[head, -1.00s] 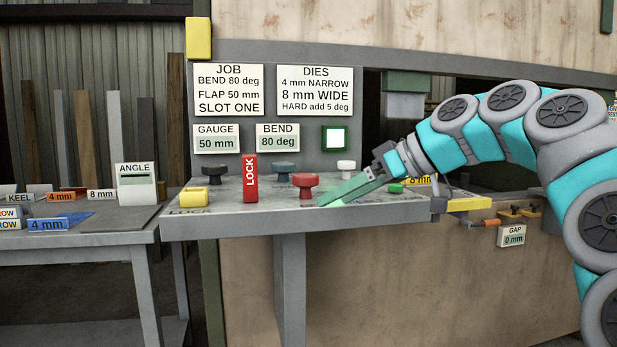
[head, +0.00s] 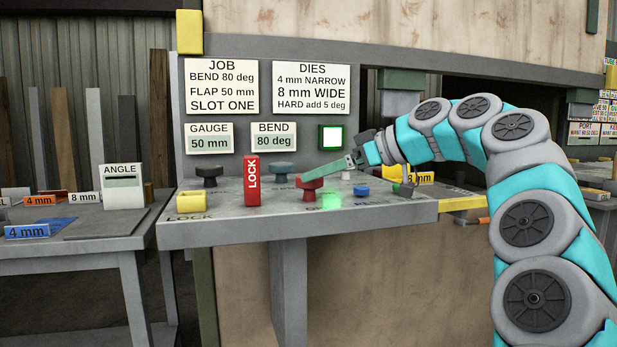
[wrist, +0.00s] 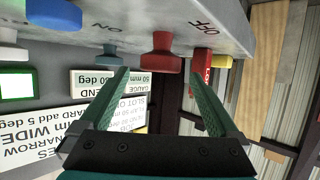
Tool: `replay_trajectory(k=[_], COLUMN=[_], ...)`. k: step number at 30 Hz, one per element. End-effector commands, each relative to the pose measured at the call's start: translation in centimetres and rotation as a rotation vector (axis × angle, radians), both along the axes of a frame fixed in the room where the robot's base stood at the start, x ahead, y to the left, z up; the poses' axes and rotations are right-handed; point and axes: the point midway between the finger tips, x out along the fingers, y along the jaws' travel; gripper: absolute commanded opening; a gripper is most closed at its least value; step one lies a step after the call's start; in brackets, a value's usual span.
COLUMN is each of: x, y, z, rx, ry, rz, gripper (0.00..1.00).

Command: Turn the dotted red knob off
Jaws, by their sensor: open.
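The red knob (head: 310,190) stands on the grey console shelf (head: 240,226), right of the red LOCK lever (head: 252,182). I cannot make out dots on it. My gripper (head: 304,179) reaches in from the right, its green fingers at the knob's top in the head view. In the wrist view the red knob (wrist: 161,52) shows just beyond and between the open fingertips (wrist: 158,66). I cannot tell whether they touch it. The wrist view is upside down and shows ON left of the knob and OFF right of it.
A dark grey-blue knob (head: 284,172) stands behind the red knob. A lit square (head: 332,137) is on the panel behind.

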Motion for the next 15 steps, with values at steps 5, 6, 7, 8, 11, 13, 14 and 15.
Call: replay_trajectory(k=[5, 6, 7, 8, 11, 13, 14, 15], x=[1.1, 1.3, 1.4, 1.5, 1.7, 1.7, 1.7, 1.7], y=[2.3, 2.7, 2.9, 3.1, 3.3, 3.3, 3.3, 3.3], z=[-1.0, -1.2, -1.3, -1.4, -1.6, -1.6, -1.6, -1.6], rx=[-0.001, -0.001, -0.001, -0.001, -0.001, -0.001, -0.001, -0.001], ry=[0.003, 0.002, 0.002, 0.002, 0.001, 0.0, 0.0, 0.0], rz=[0.002, 0.003, 0.003, 0.003, 0.001, 0.0, 0.0, 0.0], gripper=[0.97, 0.97, 0.97, 0.97, 0.97, 0.97, 0.97, 0.97])
